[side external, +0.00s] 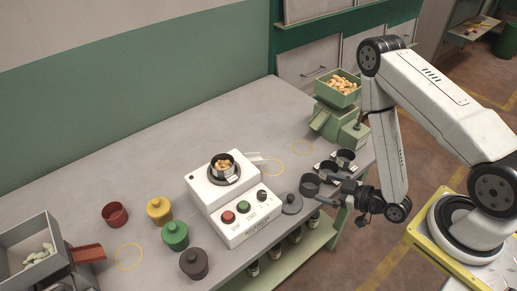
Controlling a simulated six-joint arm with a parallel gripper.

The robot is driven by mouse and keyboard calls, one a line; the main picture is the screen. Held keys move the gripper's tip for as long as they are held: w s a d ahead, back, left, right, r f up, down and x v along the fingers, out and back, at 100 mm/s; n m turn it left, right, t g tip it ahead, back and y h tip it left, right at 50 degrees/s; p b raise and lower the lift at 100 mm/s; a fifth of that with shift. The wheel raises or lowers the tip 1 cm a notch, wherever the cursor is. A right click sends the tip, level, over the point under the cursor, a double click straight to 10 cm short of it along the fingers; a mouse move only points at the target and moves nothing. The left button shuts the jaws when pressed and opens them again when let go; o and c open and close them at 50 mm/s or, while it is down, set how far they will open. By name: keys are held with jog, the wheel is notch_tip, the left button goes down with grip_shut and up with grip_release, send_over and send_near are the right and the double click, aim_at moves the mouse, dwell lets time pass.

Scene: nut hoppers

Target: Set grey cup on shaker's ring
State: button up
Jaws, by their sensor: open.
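The white shaker (207,190) stands mid-table with red, green and black buttons on its front. On its round top ring (214,181) sits a dark cup (222,171) holding nuts. A grey cup (309,186) stands upright near the table's right edge. My gripper (330,190) is open, low beside this cup on its right, with the fingers pointing toward it. I cannot tell whether the fingers touch or straddle the cup. A flat grey lid (292,204) lies just left of and in front of the cup.
A red cup (115,215) and yellow (159,210), green (175,236) and dark (194,264) lidded jars stand left. A grey hopper (62,245) is far left. The back table is clear.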

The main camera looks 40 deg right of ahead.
jog(key=w+n, duration=0.1)
jog(key=n, duration=0.1)
jog(key=w+a+r+n, duration=0.1)
jog(key=w+n, duration=0.1)
jog(key=w+a+n+g, duration=0.1)
jog(key=w+n, duration=0.1)
jog(key=shift+w+r+y, duration=0.25)
jog(key=shift+y, duration=0.15)
jog(key=w+d+r+g+h, duration=0.2)
jog(key=w+h, duration=0.1)
jog(key=w, duration=0.4)
jog(key=n+g, duration=0.4)
jog(key=g, duration=0.5)
send_over(311, 182)
jog(key=shift+s+a+r+n+g, duration=0.6)
jog(key=shift+a+r+n+g, duration=0.1)
jog(key=shift+a+r+g, duration=0.15)
jog(key=shift+d+f, duration=0.1)
jog(key=shift+f, duration=1.3)
jog(key=shift+f, duration=0.1)
jog(key=shift+a+f, duration=0.2)
jog(key=shift+f, duration=1.05)
jog(key=shift+a+f, duration=0.15)
jog(key=shift+f, duration=1.1)
